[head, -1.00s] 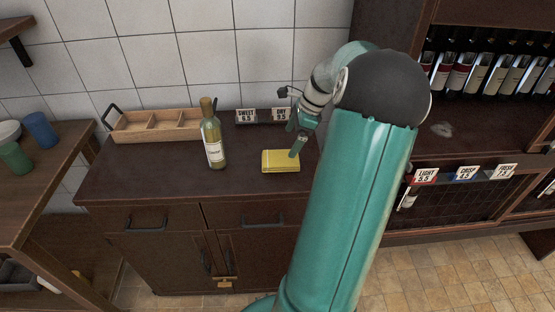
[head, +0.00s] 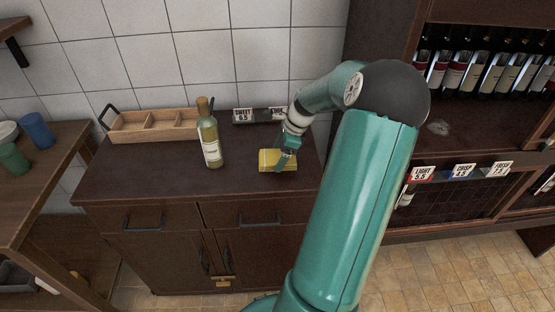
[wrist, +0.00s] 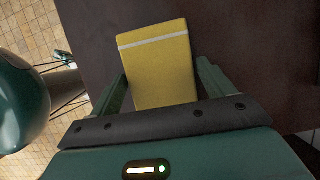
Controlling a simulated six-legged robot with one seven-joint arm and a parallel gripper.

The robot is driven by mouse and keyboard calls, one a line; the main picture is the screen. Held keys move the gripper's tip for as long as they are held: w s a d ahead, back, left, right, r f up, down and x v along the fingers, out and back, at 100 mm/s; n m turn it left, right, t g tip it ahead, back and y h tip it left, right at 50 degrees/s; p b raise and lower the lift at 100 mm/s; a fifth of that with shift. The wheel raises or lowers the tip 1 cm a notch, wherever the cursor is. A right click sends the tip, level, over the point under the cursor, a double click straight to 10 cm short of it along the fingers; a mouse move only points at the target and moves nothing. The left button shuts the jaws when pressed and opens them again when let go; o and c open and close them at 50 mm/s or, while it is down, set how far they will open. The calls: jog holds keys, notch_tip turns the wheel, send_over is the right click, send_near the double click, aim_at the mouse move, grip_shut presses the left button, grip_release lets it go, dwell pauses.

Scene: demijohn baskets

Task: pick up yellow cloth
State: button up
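The yellow cloth (head: 268,160) is a folded rectangle lying on the dark cabinet top, to the right of the wine bottle. In the wrist view the cloth (wrist: 160,62) has a pale stripe near its far end, and its near end lies between my gripper's two fingers. My gripper (head: 283,161) is over the right part of the cloth in the head view and hides some of it. In the wrist view my gripper (wrist: 163,78) is open, with a finger on each side of the cloth. I cannot tell whether the fingers touch it.
A green wine bottle (head: 209,138) stands upright left of the cloth. A wooden divided tray (head: 152,137) sits at the back left, and price signs (head: 243,115) stand behind the cloth. The cabinet top (head: 140,177) is clear at the front left. A wine shelf is at right.

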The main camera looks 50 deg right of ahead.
aim_at(273, 156)
jog(key=c, duration=0.5)
jog(key=shift+r, duration=0.1)
jog(key=shift+r, duration=0.45)
notch_tip(273, 156, up, 2)
jog(key=shift+r, duration=0.2)
jog(key=s+a+r, duration=0.7)
jog(key=s+r, duration=0.2)
jog(key=s, duration=0.2)
jog(key=shift+s+a+r, duration=0.3)
jog(key=shift+s, duration=0.1)
